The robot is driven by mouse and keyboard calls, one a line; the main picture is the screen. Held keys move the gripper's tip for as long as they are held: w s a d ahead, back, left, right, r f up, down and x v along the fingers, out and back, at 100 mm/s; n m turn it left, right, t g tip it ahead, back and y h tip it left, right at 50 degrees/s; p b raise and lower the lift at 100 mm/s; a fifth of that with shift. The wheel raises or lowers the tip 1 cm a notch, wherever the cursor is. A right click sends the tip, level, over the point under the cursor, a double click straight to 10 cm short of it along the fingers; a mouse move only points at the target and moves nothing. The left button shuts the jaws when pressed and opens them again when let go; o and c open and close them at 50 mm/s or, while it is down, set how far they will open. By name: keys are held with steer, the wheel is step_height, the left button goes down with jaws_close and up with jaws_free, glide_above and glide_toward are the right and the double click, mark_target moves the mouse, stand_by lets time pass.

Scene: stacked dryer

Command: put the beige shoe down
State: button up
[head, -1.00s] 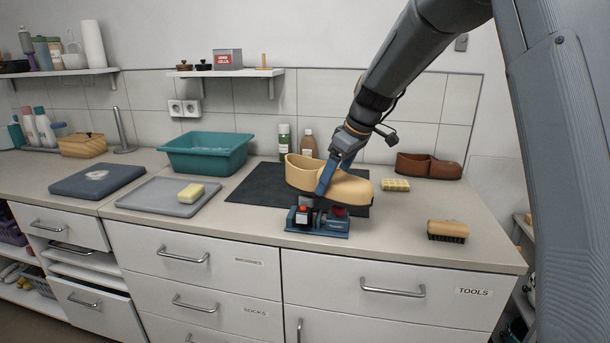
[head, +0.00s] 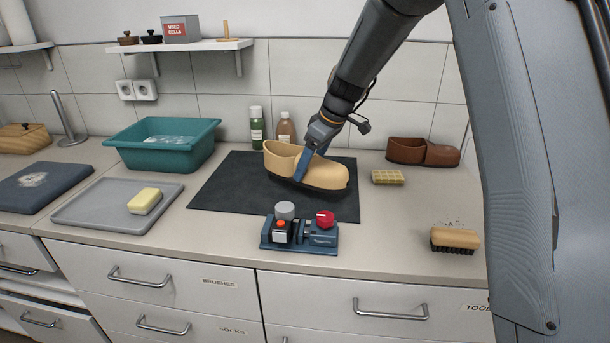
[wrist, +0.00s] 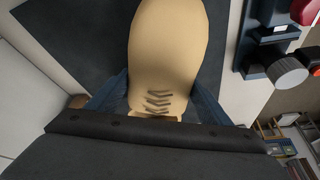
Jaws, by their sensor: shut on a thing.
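The beige shoe (head: 318,171) has a dark sole and is over the dark mat (head: 228,185) on the counter, its toe pointing right. My gripper (head: 302,166) is shut on the shoe across its middle, coming down from above. In the wrist view the beige shoe (wrist: 172,45) fills the middle between my blue fingers, with dark chevron marks on it. I cannot tell whether the sole touches the mat or hovers just above it.
A blue device (head: 300,235) with a red knob stands in front of the mat. A yellow sponge (head: 387,177), a brown shoe (head: 422,152) and a brush (head: 455,239) are to the right. A teal basin (head: 165,144) and grey tray (head: 100,205) are left. Two bottles stand behind.

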steer(key=shift+f+p, duration=0.55)
steer(key=shift+f, duration=1.8)
steer(key=shift+f, duration=0.15)
steer(key=o, duration=1.3)
steer(key=shift+o, duration=0.2)
steer(key=shift+d+r, duration=0.1)
steer(key=shift+r, duration=0.4)
steer(key=b+v, duration=0.3)
steer(key=v, duration=0.8)
steer(key=shift+s+d+r, duration=0.1)
steer(key=shift+s, duration=0.1)
